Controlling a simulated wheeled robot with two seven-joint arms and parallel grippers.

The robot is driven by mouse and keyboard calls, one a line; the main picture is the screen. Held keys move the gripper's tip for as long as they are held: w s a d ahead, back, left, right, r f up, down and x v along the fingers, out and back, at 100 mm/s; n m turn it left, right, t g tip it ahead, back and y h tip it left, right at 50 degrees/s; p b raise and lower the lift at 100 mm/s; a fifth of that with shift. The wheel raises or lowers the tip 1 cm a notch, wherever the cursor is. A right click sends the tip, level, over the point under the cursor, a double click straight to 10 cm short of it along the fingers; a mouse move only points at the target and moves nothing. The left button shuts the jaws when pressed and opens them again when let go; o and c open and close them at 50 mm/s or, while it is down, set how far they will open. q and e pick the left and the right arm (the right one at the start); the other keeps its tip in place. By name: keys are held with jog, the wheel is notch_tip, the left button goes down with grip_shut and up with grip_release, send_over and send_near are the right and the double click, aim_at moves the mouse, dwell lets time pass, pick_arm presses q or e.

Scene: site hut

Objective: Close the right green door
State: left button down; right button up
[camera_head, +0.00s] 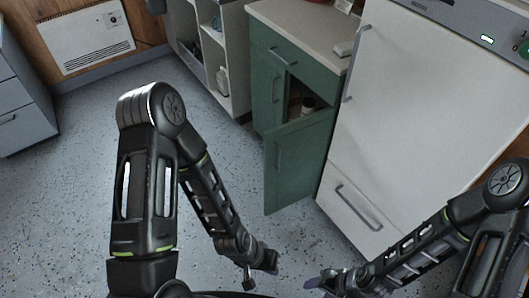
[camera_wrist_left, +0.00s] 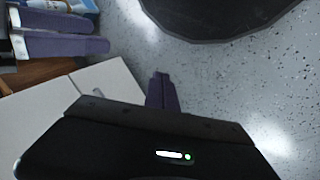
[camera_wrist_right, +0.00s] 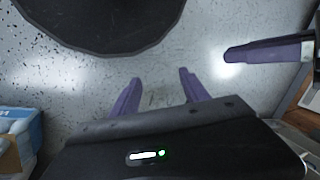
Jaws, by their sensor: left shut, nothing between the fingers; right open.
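The right green door (camera_head: 300,165) of the low green cabinet (camera_head: 268,62) stands swung open toward the room, with its handle near its free left edge. Its hinge side is next to the white appliance. The cabinet's left green door (camera_head: 266,95) is shut. My left gripper (camera_head: 262,273) is low over the floor in front of the open door, apart from it; its fingers are shut and empty in the left wrist view (camera_wrist_left: 161,76). My right gripper (camera_head: 322,284) is to its right, also apart from the door; its fingers are open and empty in the right wrist view (camera_wrist_right: 160,76).
A white appliance (camera_head: 420,90) with a lower drawer (camera_head: 352,200) stands right of the cabinet. A small container (camera_head: 308,103) shows inside the opening. Open white shelves (camera_head: 235,65) stand to the left. The speckled floor (camera_head: 75,180) is clear at left.

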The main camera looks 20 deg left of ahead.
jog(key=shift+o, duration=1.4)
notch_tip(320, 180, down, 6)
jog(key=b, duration=0.4)
jog(key=shift+b, duration=0.4)
pick_arm(q)
jog(key=w+a+f+m+t+b, duration=0.2)
jog(key=w+a+m+t+b, duration=0.15)
jog(key=w, duration=0.55)
jog(key=w+a+f+m+t+b, duration=0.15)
jog(key=w+m+t+b, duration=0.3)
jog(key=w, duration=0.45)
pick_arm(e)
jog(key=shift+o, duration=1.1)
notch_tip(320, 180, down, 7)
jog(key=shift+w+d+p, duration=0.15)
jog(key=shift+p, duration=0.3)
pick_arm(q)
jog(key=w+a+r+m+t+h+b, duration=0.5)
jog(key=m+b, duration=0.7)
jog(key=m, duration=0.5)
jog(key=w+a+r, duration=0.2)
jog(key=a+r, duration=0.2)
jog(key=a, duration=0.1)
jog(key=shift+w+a+t+b, duration=0.2)
jog(key=shift+w+t+b, duration=0.2)
pick_arm(e)
notch_tip(320, 180, down, 13)
jog(key=shift+w+d, duration=0.25)
jog(key=shift+d, duration=0.05)
